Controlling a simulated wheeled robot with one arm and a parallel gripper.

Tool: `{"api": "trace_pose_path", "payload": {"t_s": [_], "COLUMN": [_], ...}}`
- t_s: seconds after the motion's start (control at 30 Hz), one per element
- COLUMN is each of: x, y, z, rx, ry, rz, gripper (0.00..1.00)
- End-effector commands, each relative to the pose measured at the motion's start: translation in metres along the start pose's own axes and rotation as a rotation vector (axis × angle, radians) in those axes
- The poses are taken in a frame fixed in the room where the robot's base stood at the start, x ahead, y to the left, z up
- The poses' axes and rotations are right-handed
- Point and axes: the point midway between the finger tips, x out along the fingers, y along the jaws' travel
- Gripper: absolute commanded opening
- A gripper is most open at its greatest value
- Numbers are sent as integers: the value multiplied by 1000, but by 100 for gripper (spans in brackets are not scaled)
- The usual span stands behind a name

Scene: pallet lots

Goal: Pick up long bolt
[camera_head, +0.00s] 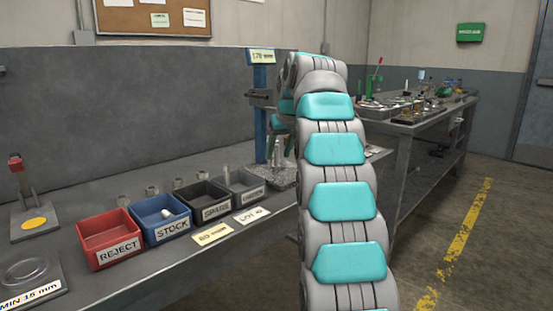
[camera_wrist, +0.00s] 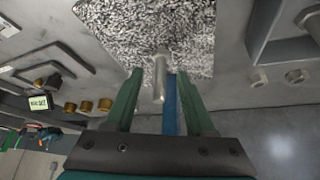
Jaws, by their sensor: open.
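A long grey metal bolt (camera_wrist: 160,78) shows in the wrist view, its shaft pointing toward the camera. It appears over the speckled granite plate (camera_wrist: 115,30), between the green fingers of my gripper (camera_wrist: 160,80). The fingers are apart, with visible gaps on both sides of the bolt. Whether they touch it is not clear. In the head view my arm hides most of the gripper (camera_head: 277,150), which is over the granite plate (camera_head: 284,180) beside the blue post (camera_head: 260,110).
Red REJECT (camera_head: 105,240), blue STOCK (camera_head: 160,220), black (camera_head: 203,203) and grey (camera_head: 240,190) bins line the bench left of the plate. Several nuts stand behind them. A second cluttered table (camera_head: 410,125) is at right. Brass pieces (camera_wrist: 87,106) lie left in the wrist view.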

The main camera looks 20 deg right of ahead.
Motion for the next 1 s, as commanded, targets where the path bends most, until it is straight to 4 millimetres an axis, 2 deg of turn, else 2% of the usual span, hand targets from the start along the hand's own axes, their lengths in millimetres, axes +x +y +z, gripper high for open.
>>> {"api": "trace_pose_path", "payload": {"t_s": [0.13, 0.4, 0.87, 1.0], "x": [18, 20, 21, 20], "y": [0, 0, 0, 0], "z": [2, 1, 1, 1], "rx": [1, 0, 0, 0], "ry": [-6, -1, -2, -2], "rz": [-1, 0, 0, 0], "gripper": [55, 54, 2, 0]}}
